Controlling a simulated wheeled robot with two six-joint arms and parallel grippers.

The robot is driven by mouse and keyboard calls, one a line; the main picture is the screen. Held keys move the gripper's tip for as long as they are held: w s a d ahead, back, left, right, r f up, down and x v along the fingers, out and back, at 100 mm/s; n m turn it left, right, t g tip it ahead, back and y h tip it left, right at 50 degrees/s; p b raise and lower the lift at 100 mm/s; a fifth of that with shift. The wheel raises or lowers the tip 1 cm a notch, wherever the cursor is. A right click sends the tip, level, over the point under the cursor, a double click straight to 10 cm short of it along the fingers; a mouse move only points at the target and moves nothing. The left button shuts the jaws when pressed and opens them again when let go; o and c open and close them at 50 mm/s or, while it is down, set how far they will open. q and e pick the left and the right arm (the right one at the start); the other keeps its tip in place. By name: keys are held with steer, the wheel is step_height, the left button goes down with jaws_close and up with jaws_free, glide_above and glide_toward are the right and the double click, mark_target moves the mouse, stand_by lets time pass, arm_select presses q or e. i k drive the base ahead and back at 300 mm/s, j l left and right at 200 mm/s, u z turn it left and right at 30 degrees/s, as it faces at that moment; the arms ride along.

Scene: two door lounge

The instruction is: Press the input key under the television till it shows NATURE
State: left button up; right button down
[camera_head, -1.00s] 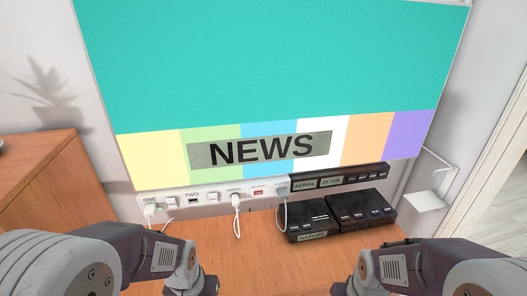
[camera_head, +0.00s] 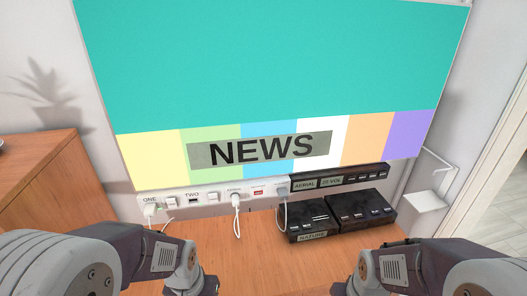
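The television (camera_head: 270,70) fills the top of the head view and shows the word NEWS on a grey label over colour bars. Under its right half runs a black strip (camera_head: 338,179) with a display reading AERIAL and 20 VOL, and small keys (camera_head: 365,177) at its right end. Which of them is the input key is too small to tell. My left arm comes in at the lower left and my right arm at the lower right, both well in front of the television. Neither gripper's fingers are in view.
A white socket panel (camera_head: 207,197) with plugs, cords and switches is left of the strip. Two black boxes (camera_head: 306,222) (camera_head: 361,210) stand on the wooden top (camera_head: 270,262), the left one labelled NATURE. A wooden cabinet (camera_head: 50,190) is at left, a white wall shelf (camera_head: 425,200) at right.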

mark_target(361, 177)
steer(key=i+l+u, duration=0.15)
steer(key=l+u, duration=0.2)
steer(key=l, duration=0.2)
steer(key=l+u, duration=0.35)
steer(key=l, duration=0.15)
steer(key=l+u, duration=0.4)
steer(key=l, duration=0.2)
steer(key=i, duration=0.05)
